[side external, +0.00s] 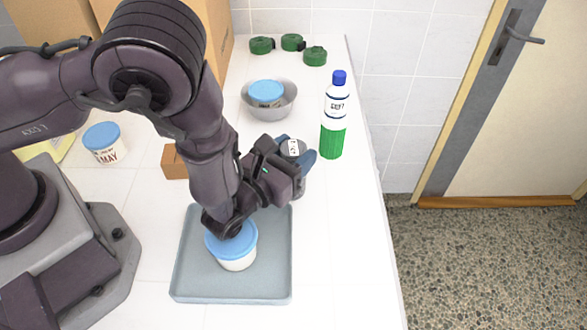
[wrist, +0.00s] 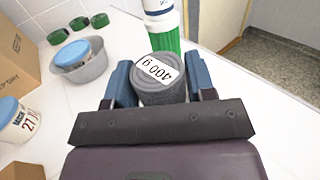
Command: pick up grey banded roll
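The grey banded roll (wrist: 160,93) is a dark grey cylinder with a white label reading "400 g". It sits between the two blue fingers of my gripper (wrist: 160,82) in the wrist view, with no clear gap at either side. I cannot tell whether the fingers press on it.
A green-and-white bottle (side external: 334,120) stands just behind the roll. A grey tray (side external: 190,285) holds a blue-lidded tub (side external: 237,262) below my arm. A metal bowl (side external: 284,112) with another tub, several green rolls (side external: 292,42) and boxes stand farther back. The right front table is clear.

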